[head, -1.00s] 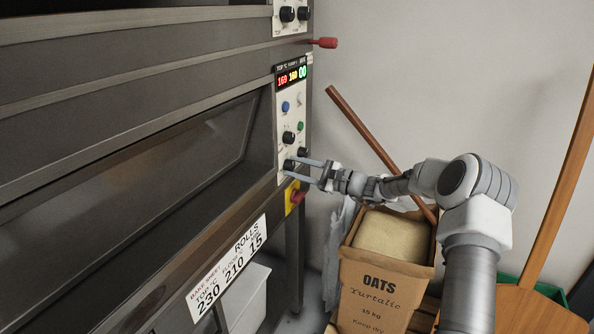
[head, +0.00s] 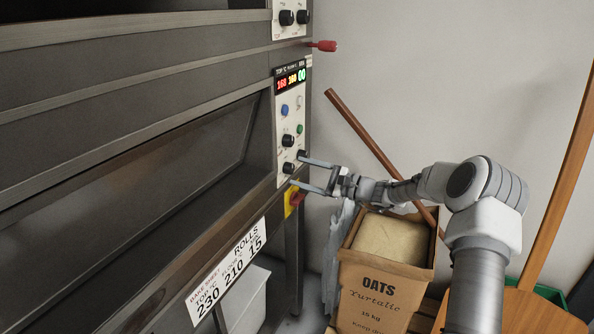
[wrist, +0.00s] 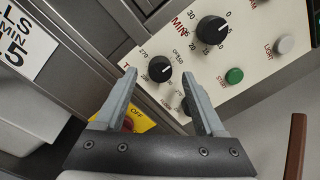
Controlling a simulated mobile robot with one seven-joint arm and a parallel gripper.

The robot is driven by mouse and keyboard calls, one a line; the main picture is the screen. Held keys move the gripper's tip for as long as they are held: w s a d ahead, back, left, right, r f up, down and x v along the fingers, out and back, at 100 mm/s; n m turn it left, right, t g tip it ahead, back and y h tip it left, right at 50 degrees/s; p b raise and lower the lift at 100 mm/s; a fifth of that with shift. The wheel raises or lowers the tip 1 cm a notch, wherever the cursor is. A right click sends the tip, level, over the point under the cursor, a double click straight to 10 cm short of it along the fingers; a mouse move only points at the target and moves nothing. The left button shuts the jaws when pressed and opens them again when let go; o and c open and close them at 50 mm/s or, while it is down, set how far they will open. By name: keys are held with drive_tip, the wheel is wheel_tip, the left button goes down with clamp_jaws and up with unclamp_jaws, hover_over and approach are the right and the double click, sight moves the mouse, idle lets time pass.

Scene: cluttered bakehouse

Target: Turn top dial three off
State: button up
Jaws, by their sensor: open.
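The oven control panel (head: 292,118) carries black dials beside the oven door. The small lower-left dial (head: 288,168) has a scale; in the wrist view this dial (wrist: 159,69) shows numbers such as 270, beside a label starting with T. I cannot read its pointer surely. A second small dial (head: 303,156) is partly behind my right finger in the wrist view (wrist: 185,106). A larger minutes dial (wrist: 211,30) sits higher. My gripper (head: 301,172) is open and empty, just off the panel, its fingers pointing at the small dials and apart from the lower-left one.
A yellow plate with a red switch (head: 295,199) is just below the panel. A red-ended handle (head: 325,45) sticks out above. An oats sack (head: 385,275) stands below my arm, and a wooden pole (head: 375,150) leans behind it. Open wall space is to the right.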

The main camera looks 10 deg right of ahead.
drive_tip(key=p+v, duration=0.2)
drive_tip(key=v, duration=1.3)
